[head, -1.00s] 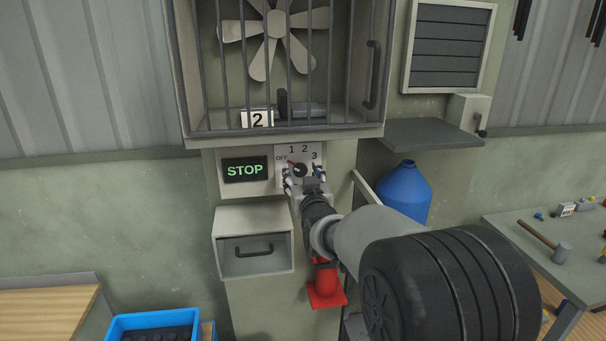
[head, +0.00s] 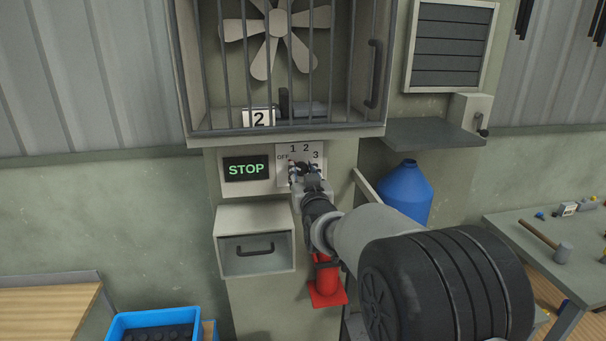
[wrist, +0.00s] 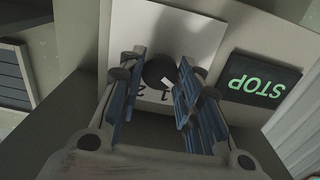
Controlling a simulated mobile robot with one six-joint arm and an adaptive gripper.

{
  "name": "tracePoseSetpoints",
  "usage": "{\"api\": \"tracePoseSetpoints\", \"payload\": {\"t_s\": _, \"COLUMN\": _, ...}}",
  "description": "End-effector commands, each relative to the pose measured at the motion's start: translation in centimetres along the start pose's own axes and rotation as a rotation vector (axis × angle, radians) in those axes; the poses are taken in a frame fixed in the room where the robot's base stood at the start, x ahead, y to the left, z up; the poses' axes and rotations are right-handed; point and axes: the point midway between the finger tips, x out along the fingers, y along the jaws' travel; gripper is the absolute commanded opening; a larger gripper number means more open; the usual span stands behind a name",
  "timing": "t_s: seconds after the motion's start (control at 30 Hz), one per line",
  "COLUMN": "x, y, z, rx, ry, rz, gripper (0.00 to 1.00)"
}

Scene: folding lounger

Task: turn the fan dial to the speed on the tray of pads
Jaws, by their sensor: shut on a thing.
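The dark round fan dial (head: 302,166) sits on a pale plate (head: 284,152) marked OFF, 1, 2, 3. My gripper (head: 303,172) is at the dial from the front. In the wrist view, which shows the plate upside down, my gripper's blue-grey fingers (wrist: 160,85) are on either side of the dial (wrist: 158,70) and shut on it. A pale mark on the dial lies near the 1; its exact aim is hard to tell. A white card with a 2 (head: 258,118) stands in the fan cage. A blue tray (head: 150,320) with black contents is at lower left.
A green STOP display (head: 246,168) is left of the dial. The barred fan cage (head: 285,131) overhangs it, and a drawer (head: 255,250) is below left. A red cone-like object (head: 327,285) and a blue jug (head: 404,190) stand below and right.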

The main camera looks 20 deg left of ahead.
Motion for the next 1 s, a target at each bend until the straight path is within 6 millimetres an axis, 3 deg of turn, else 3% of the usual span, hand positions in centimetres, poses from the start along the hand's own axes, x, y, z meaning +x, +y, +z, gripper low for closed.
{"api": "tracePoseSetpoints", "payload": {"t_s": 0.47, "x": 0.0, "y": 0.0, "z": 0.09, "rx": 0.072, "ry": 0.003, "rz": 0.0, "gripper": 0.08}}
{"api": "tracePoseSetpoints", "payload": {"t_s": 1.0, "x": 0.0, "y": 0.0, "z": 0.26, "rx": 0.527, "ry": 0.005, "rz": -0.001, "gripper": 0.08}}
